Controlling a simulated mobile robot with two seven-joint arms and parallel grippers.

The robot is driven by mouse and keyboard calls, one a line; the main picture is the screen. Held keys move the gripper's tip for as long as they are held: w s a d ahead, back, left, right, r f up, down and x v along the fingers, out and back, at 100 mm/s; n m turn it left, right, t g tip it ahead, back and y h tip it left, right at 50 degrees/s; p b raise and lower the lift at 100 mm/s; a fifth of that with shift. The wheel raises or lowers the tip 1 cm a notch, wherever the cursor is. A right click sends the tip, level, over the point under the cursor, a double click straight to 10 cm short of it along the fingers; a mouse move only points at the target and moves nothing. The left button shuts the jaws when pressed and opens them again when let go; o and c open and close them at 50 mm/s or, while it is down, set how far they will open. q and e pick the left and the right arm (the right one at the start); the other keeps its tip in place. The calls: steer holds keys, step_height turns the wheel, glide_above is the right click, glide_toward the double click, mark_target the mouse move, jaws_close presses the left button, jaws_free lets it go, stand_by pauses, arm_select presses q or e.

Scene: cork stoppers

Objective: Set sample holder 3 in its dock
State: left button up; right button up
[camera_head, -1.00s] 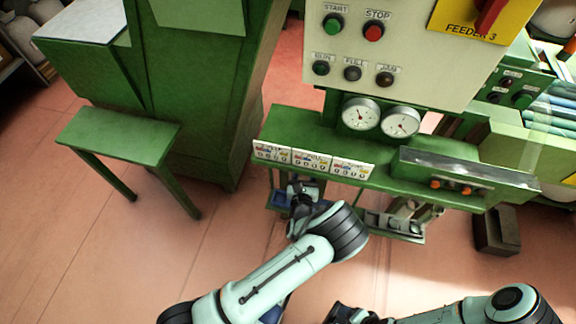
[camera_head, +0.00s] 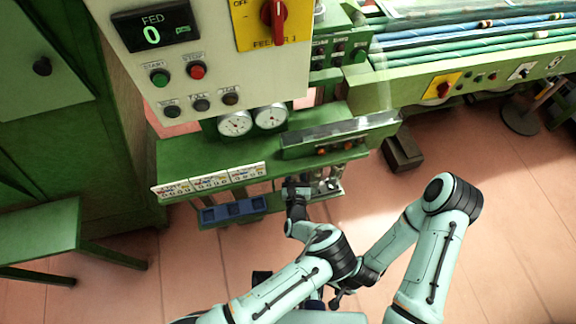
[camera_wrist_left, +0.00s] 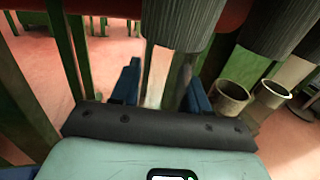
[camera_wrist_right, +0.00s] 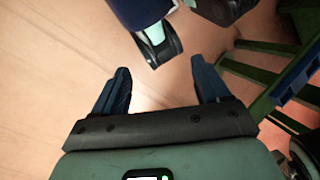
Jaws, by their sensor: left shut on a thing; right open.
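My left gripper (camera_head: 297,188) is under the green machine shelf, right of the blue tray and beside the small metal fittings. It is shut on what I take to be sample holder 3, mostly hidden in the head view. In the left wrist view, a pale narrow piece shows between the blue fingers (camera_wrist_left: 160,92). A grey ribbed cylinder (camera_wrist_left: 182,22) hangs just beyond it. Two metal cups (camera_wrist_left: 229,97) (camera_wrist_left: 271,94) stand to the right, below more ribbed cylinders. I cannot tell whether the holder touches its dock. My right gripper (camera_wrist_right: 160,85) is open and empty above the floor.
The blue tray (camera_head: 234,211) with several compartments hangs under the shelf (camera_head: 215,158), below three printed cards (camera_head: 210,181). A dark block (camera_head: 402,153) stands on the floor to the right. A green side table (camera_head: 40,230) is at left. Open floor lies in front.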

arm_select(q)
steer(key=shift+s+a+f+b, duration=0.1)
steer(key=shift+f+b, duration=0.95)
steer(key=shift+f, duration=0.1)
step_height(320, 180, down, 4)
steer(key=b, duration=0.4)
arm_select(e)
steer(key=shift+t, duration=0.4)
steer(key=f, duration=0.5)
steer(key=shift+w+f, duration=0.2)
steer(key=shift+w, duration=0.15)
steer(key=shift+r, duration=0.15)
arm_select(q)
steer(key=shift+f+b, duration=0.8)
steer(key=shift+f, duration=0.55)
arm_select(e)
steer(key=shift+s+f, duration=0.1)
steer(key=shift+f, duration=0.85)
arm_select(q)
steer(key=o, duration=1.1)
steer(key=shift+o, duration=0.2)
steer(key=s+p, duration=0.2)
steer(key=s, duration=1.1)
steer(key=shift+s+d, duration=0.15)
steer(key=shift+d, duration=0.2)
arm_select(e)
steer(key=shift+r, duration=0.9)
